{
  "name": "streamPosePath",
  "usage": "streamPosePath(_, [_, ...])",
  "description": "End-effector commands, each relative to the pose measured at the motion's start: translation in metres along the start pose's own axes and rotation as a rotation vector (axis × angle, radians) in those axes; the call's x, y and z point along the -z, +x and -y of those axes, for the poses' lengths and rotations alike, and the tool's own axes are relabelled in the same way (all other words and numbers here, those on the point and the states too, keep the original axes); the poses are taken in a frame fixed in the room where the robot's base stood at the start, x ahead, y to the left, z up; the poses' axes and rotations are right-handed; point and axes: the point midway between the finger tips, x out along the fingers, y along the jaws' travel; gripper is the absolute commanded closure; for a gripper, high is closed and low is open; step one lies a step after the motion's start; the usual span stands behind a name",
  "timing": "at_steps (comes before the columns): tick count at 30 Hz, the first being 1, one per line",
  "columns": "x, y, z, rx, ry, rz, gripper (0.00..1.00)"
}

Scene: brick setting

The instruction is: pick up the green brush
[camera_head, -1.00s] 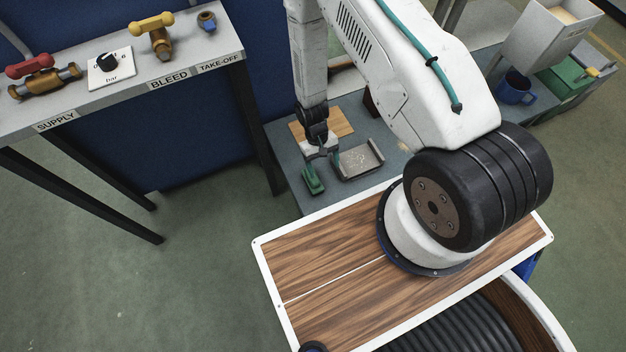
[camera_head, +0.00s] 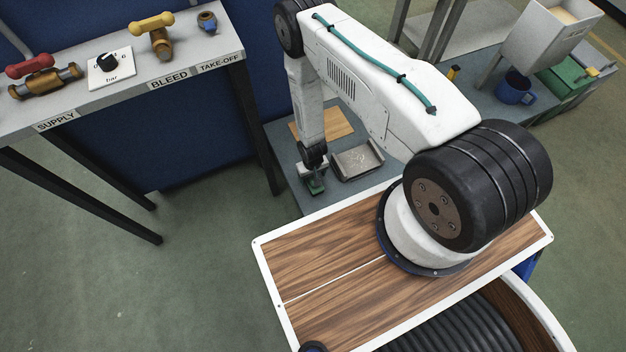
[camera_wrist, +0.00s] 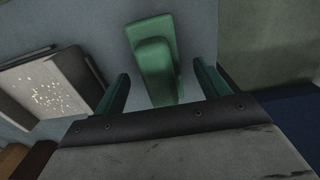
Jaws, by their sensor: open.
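The green brush (camera_head: 316,187) lies on the grey bench near its front edge, partly hidden under my gripper in the head view. In the wrist view the green brush (camera_wrist: 154,58) shows its block and raised handle from above. My gripper (camera_head: 313,176) is over the brush. In the wrist view my gripper (camera_wrist: 162,84) has its two green fingers spread apart, with the near end of the brush between them across a gap on each side. I cannot tell whether the fingertips reach down to the brush's height.
A metal dustpan-like tray (camera_head: 357,162) with pale crumbs lies just right of the brush. A wooden board (camera_head: 335,122) is behind. A blue mug (camera_head: 514,88) stands far right on the grey bench (camera_head: 290,150). The valve table (camera_head: 120,75) is at left.

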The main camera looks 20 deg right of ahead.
Motion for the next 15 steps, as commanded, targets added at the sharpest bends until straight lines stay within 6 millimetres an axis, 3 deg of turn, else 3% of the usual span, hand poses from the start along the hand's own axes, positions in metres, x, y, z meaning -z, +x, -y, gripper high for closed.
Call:
streamPosePath(4, [0.000, 0.017, -0.001, 0.000, 0.001, 0.000, 0.25])
streamPosePath(12, [0.001, 0.020, -0.001, 0.000, 0.001, 0.000, 0.25])
streamPosePath(15, [0.001, 0.020, -0.001, 0.000, 0.001, 0.000, 0.53])
